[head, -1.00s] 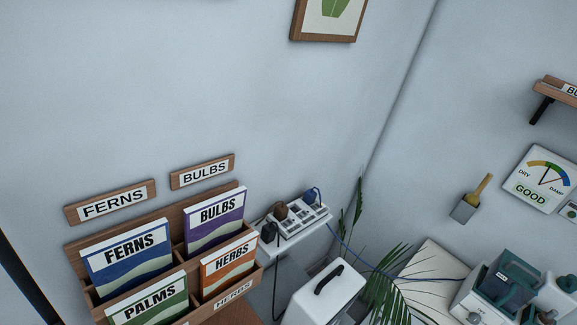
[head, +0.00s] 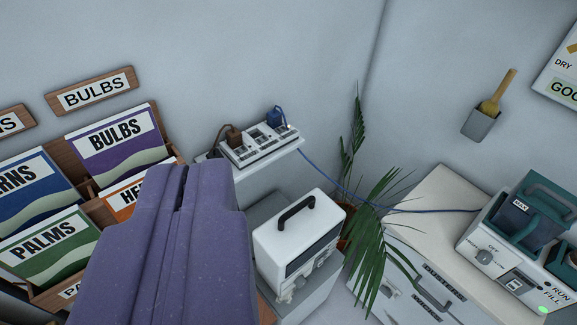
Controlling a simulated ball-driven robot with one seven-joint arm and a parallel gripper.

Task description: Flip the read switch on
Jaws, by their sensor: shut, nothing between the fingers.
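No switch marked "read" can be made out. A white dial panel (head: 562,88) on the right wall is cut off by the frame edge, with parts of "DRY" and "GOOD" showing. A pump-like unit (head: 500,262) at the right has a knob under "OFF", a small rocker switch (head: 514,282), and "RUN" and "FILL" lettering beside a green light. My purple gripper (head: 184,172) fills the lower left foreground, its fingers shut and empty. It is apart from the panel and the unit, and hides part of the book rack.
A power strip (head: 258,147) with plugs sits on a small wall shelf. A white handled case (head: 298,235) stands below it. Palm fronds (head: 372,240) rise beside a pale cabinet (head: 440,205). A wall holder (head: 478,125) holds a brush. Books (head: 112,145) fill the rack at left.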

